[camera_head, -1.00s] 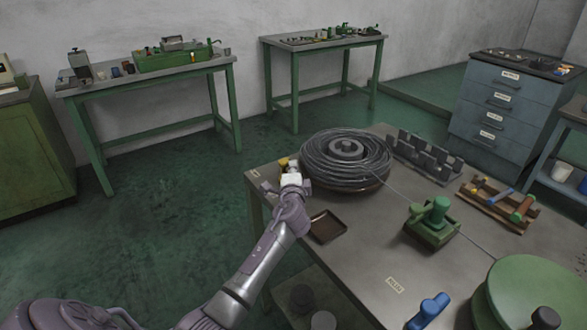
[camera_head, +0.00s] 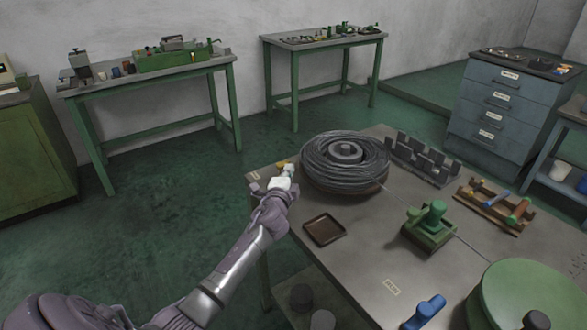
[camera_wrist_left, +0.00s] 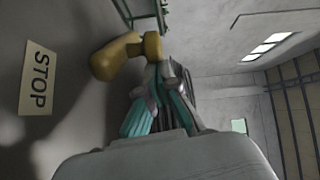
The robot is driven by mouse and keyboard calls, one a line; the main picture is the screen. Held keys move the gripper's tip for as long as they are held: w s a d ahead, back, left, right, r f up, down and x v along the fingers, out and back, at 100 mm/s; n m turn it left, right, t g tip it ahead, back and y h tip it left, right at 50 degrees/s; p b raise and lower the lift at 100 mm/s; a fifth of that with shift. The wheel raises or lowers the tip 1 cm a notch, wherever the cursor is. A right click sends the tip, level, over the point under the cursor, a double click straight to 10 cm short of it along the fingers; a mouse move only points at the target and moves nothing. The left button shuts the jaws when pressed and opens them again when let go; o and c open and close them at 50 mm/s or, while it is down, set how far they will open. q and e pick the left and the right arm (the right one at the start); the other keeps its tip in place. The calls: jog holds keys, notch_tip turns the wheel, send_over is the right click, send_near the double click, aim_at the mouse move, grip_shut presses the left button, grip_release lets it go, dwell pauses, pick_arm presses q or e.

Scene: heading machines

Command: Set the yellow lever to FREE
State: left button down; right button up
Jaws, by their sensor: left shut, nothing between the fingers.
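The yellow lever (camera_head: 281,163) stands at the far left corner of the workbench, partly hidden behind my left gripper in the head view. In the left wrist view the lever (camera_wrist_left: 118,57) shows a rounded knob end pointing toward a label reading STOP (camera_wrist_left: 38,78). My left gripper (camera_head: 286,173) is shut and empty, right at the lever. In the left wrist view its teal-padded fingers (camera_wrist_left: 158,88) are close beside the lever's right end; I cannot tell whether they touch. No FREE label is legible. My right gripper is not in view.
A wire coil (camera_head: 330,178) sits just right of the lever. A brown tray (camera_head: 324,230), a green device (camera_head: 430,228), a grey toothed block (camera_head: 423,160) and a green disc (camera_head: 530,295) are on the workbench. Open floor lies left of it.

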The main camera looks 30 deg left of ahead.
aim_at(280, 167)
pick_arm(q)
jog(key=shift+s+a+r+m+t+h+p, duration=0.2)
jog(key=shift+s+a+m+t+h+p, duration=0.2)
jog(key=shift+a+m+h+p, duration=0.45)
jog(key=h, duration=0.1)
jog(key=a+m+h, duration=0.1)
jog(key=h, duration=0.1)
jog(key=shift+s+f+m, duration=0.1)
jog(key=shift+s+m, duration=0.15)
jog(key=shift+s, duration=0.1)
jog(key=a+m+h, duration=0.1)
jog(key=h, duration=0.1)
jog(key=a+m+h, duration=0.1)
jog(key=shift+s+f+t+h, duration=0.1)
jog(key=shift+s+t+h, duration=0.1)
jog(key=shift+t+h, duration=0.15)
jog(key=shift+a+b, duration=0.6)
jog(key=shift+a, duration=0.35)
